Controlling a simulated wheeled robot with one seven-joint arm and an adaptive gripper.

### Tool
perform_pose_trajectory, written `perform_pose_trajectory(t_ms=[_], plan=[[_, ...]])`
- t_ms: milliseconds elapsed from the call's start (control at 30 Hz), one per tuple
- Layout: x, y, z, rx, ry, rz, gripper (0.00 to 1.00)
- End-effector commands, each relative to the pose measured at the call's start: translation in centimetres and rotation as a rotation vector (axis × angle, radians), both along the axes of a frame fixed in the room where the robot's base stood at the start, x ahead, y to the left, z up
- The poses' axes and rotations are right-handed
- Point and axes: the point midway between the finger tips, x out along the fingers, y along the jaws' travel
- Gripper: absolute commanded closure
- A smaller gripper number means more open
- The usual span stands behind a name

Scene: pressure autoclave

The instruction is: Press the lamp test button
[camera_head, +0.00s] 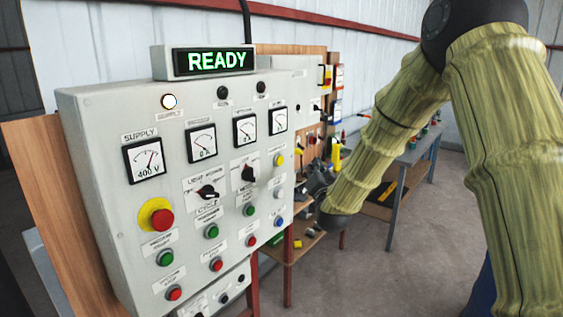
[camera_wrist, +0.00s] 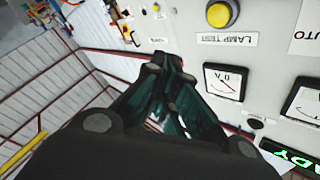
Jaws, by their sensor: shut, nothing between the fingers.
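The lamp test button is a round yellow button on the grey control panel. In the wrist view the button (camera_wrist: 219,14) sits at the top edge above a label reading LAMP TEST. In the head view the button (camera_head: 278,160) is near the panel's right edge, below the rightmost meter. My gripper (camera_wrist: 170,62) is shut and empty, its dark fingertips left of and below the button in the wrist view, apart from it. In the head view my gripper (camera_head: 317,178) is a dark shape just right of the panel, partly hidden by my wrist.
The panel (camera_head: 95,105) carries meters, black knobs, green and red buttons, and a red emergency stop (camera_head: 161,219) on yellow. A lit READY display (camera_head: 216,61) stands on top. A workbench (camera_head: 412,155) with tools is behind at right. Floor between is clear.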

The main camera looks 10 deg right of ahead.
Motion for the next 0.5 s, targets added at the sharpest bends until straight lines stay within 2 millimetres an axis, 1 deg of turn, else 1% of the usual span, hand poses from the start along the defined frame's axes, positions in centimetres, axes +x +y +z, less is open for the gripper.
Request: perform_pose_trajectory(t_ms=[267,500], plan=[[0.4,0.3,0.0,-0.001,0.001,0.0,1.0],[2.2,1.8,0.0,-0.002,0.0,0.001,1.0]])
